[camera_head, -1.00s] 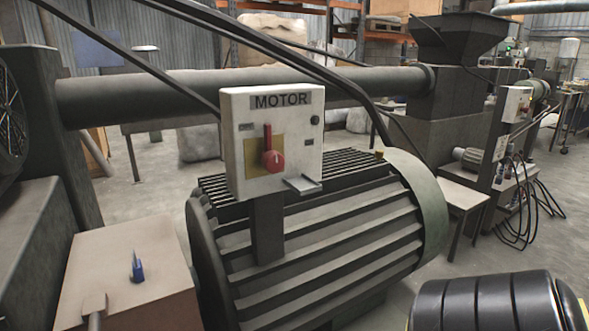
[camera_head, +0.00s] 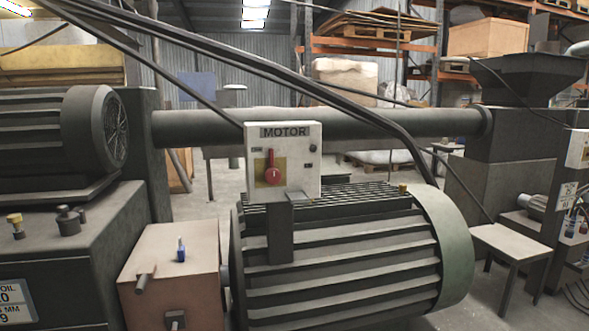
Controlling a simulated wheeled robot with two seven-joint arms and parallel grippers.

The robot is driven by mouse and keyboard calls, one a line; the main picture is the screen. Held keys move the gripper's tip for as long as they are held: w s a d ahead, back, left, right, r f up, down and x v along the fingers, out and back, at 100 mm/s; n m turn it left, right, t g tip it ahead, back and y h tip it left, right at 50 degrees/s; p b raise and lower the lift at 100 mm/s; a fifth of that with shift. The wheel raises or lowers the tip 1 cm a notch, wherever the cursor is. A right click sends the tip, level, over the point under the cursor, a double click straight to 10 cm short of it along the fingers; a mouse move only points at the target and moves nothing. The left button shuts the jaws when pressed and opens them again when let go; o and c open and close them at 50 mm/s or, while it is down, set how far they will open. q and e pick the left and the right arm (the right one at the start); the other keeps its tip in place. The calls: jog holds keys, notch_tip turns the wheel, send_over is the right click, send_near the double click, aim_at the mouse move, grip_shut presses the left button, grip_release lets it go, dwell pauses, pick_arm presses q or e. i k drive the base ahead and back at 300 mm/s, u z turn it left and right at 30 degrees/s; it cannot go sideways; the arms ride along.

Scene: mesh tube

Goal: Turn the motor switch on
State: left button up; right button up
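The motor switch is a red rotary knob (camera_head: 273,174) with a red lever standing upright, on a yellow plate. It sits on the front of a white control box (camera_head: 300,176) labelled MOTOR. The box stands on a dark bracket in front of a large ribbed grey-green motor (camera_head: 350,250). Neither of my grippers shows in the head view, so where they are relative to the knob is hidden.
Black cables (camera_head: 335,85) slant down behind the box. A horizontal pipe (camera_head: 210,127) runs behind the motor. A beige box (camera_head: 172,270) with a blue valve (camera_head: 181,251) stands left of it. A small table (camera_head: 508,240) is at right.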

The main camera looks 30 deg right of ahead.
aim_at(272, 175)
jog(key=z, duration=0.65)
jog(key=i, duration=0.95)
jog(key=z, duration=0.65)
jog(key=k, duration=0.4)
jog(key=u, duration=0.7)
jog(key=i, duration=0.2)
jog(key=u, duration=0.4)
